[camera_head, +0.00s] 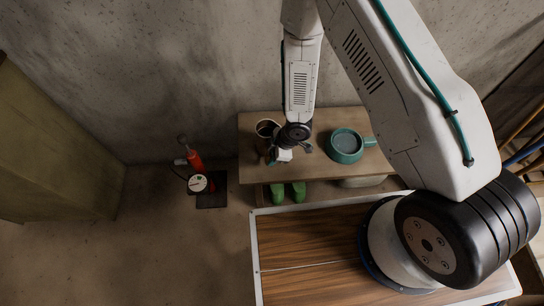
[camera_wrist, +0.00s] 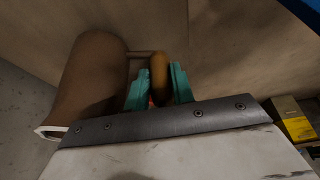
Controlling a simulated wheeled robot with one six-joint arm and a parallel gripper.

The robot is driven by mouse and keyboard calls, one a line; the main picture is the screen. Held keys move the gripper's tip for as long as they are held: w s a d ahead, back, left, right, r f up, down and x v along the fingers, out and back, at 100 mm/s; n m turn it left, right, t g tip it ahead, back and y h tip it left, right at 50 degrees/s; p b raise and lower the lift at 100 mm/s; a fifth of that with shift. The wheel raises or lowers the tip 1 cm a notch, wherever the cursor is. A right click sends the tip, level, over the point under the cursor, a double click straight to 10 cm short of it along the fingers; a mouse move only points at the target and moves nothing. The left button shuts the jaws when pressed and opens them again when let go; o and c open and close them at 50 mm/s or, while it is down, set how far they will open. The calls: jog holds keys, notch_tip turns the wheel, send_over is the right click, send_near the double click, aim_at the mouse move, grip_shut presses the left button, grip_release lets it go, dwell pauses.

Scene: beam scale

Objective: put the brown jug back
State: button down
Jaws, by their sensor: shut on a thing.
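The brown jug (camera_head: 266,130) is at the left part of the wooden shelf (camera_head: 250,165) in the head view, with its dark opening facing up. In the wrist view the jug's body (camera_wrist: 92,75) fills the left side, and its handle passes between the teal fingers. My gripper (camera_wrist: 158,88) is shut on that handle. In the head view my gripper (camera_head: 284,154) is beside the jug's lower right, partly covered by my wrist. I cannot tell whether the jug touches the shelf or hangs just above it.
Green boots (camera_head: 288,192) are below the shelf's front edge. A red pump with a gauge (camera_head: 197,182) stands on the floor at left. A yellow box (camera_wrist: 292,119) shows at right in the wrist view.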

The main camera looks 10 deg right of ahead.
jog(key=shift+f, duration=0.3)
jog(key=c, duration=1.2)
grip_release()
jog(key=shift+f, duration=0.1)
jog(key=v, duration=1.2)
